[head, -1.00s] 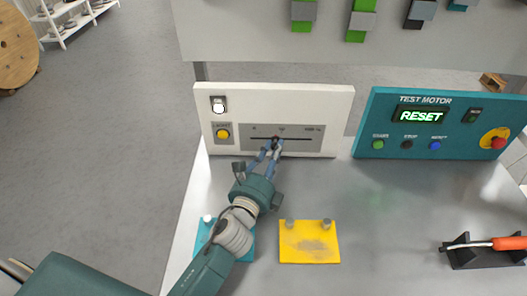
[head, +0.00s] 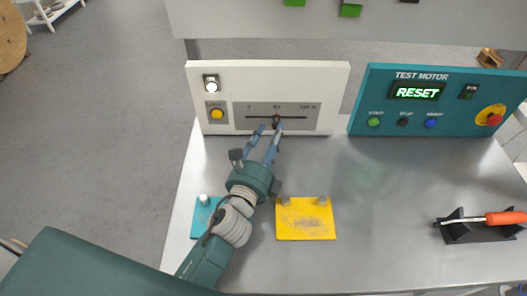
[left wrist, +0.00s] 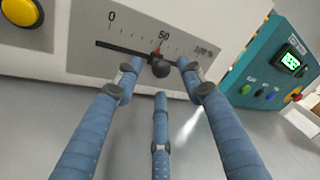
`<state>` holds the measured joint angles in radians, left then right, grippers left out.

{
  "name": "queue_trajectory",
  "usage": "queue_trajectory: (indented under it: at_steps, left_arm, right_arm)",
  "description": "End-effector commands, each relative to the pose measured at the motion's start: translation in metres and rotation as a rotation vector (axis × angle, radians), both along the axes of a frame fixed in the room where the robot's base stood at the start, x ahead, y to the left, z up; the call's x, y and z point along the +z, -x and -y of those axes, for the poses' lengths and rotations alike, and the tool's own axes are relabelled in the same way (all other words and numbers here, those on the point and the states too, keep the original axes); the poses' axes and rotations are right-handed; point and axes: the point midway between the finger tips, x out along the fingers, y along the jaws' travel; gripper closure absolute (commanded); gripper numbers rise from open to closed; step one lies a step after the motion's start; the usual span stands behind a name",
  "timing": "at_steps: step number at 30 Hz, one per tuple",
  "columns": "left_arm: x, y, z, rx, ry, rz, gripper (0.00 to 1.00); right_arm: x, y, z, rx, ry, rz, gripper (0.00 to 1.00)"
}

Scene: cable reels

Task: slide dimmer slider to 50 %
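The dimmer slider is a dark knob (head: 276,120) on a grey scale plate (head: 296,109) in the white panel (head: 335,85). In the left wrist view the knob (left wrist: 160,67) stands on a horizontal slot, and its red pointer is at or very near the 50 mark. My left gripper (head: 270,127) is in front of the knob with its blue fingers spread. In the left wrist view the fingertips of my left gripper (left wrist: 159,72) lie on both sides of the knob, with gaps, and the third finger is below it. My right gripper is out of view.
The white panel also has a lit switch (head: 211,84) and a yellow button (head: 217,114). The teal test motor panel (head: 372,93) stands to the right. A yellow plate (head: 306,228) and a cyan plate (head: 199,222) lie on the metal table. An orange-handled tool (head: 506,218) rests at right.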

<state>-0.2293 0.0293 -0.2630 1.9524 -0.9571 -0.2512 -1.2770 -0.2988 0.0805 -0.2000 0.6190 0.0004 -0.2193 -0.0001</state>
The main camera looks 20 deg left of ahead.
Motion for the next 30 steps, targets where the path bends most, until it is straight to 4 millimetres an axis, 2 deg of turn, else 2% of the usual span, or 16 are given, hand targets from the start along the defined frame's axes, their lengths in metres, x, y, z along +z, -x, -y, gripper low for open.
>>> queue_trajectory:
  at_steps: [1,6,12,18,30]
  left_arm:
    - [-0.002,0.013,-0.001,0.001,0.002,-0.005,0.60]
    - [-0.002,0.051,-0.003,0.002,0.002,-0.006,0.60]
    - [-0.001,0.080,-0.004,0.001,0.003,-0.003,0.60]
    - [0.000,0.092,-0.005,0.001,-0.001,-0.001,0.60]
    - [0.000,0.092,-0.005,-0.001,-0.001,-0.001,0.60]
  right_arm:
    - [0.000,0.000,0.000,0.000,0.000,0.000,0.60]
    - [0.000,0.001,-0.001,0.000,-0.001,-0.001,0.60]
    - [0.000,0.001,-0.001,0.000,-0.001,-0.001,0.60]
    - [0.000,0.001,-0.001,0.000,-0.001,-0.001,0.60]
    - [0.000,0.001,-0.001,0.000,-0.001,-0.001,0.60]
